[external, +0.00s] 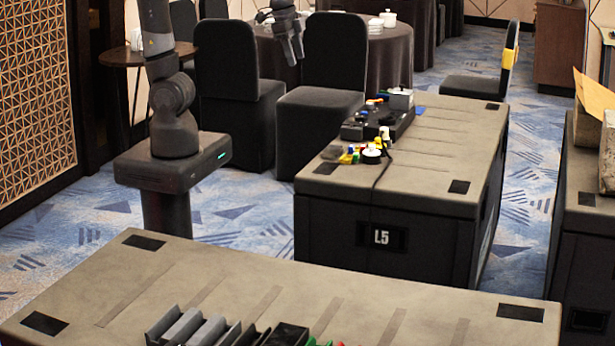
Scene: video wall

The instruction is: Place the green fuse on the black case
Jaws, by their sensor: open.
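My gripper (291,52) is open and empty, raised in the air at the top, left of and higher than the case marked L5. This large black case (325,240) has a grey-brown top and stands in the middle. At the bottom edge, a tiny green piece (311,341) sits on the front case (230,285), beside a red one and partly cut off. I cannot tell which green piece is the fuse.
A dark tray (386,120) with small parts and a grey box (400,99) sits on the L5 case; a cable crosses its top. Black and grey modules (215,332) stand on the front case. Covered chairs (325,75) stand behind. The L5 case's right side is mostly clear.

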